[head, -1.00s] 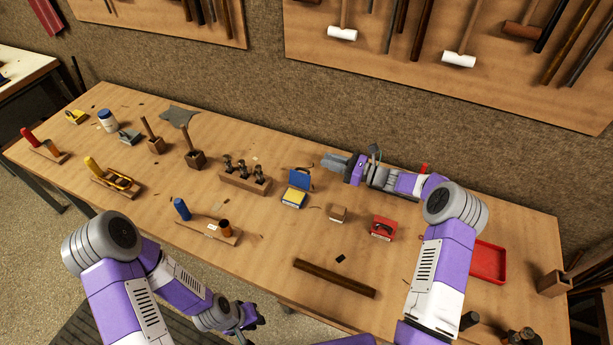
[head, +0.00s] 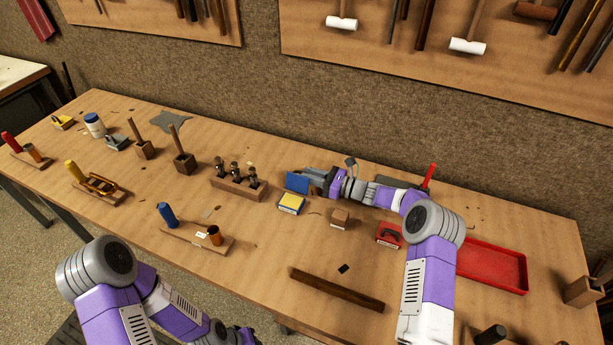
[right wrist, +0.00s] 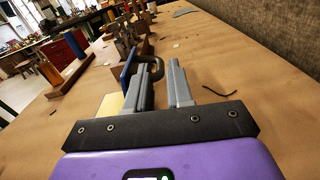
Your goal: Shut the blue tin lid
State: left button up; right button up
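The blue tin (head: 290,208) stands on the bench with a yellow inside showing. Its blue lid (head: 296,182) stands raised at the back edge. My right gripper (head: 314,177) is low behind and to the right of the lid, fingers pointing left towards it. In the right wrist view the two grey fingers (right wrist: 162,84) are apart with a gap between them. The blue lid (right wrist: 128,66) is just left of the left finger; I cannot tell whether they touch. The yellow tin inside (right wrist: 108,106) is partly hidden. My left gripper (head: 240,336) is at the bottom edge, partly cut off.
A wooden rack of dark pieces (head: 238,188) stands left of the tin. A small wooden block (head: 340,218), a red box (head: 389,235) and a red tray (head: 490,268) are to the right. A dark bar (head: 336,290) lies in front. Bench directly before the tin is clear.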

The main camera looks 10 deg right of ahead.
jog(key=shift+x, duration=0.8)
grip_shut()
dwell(0.9)
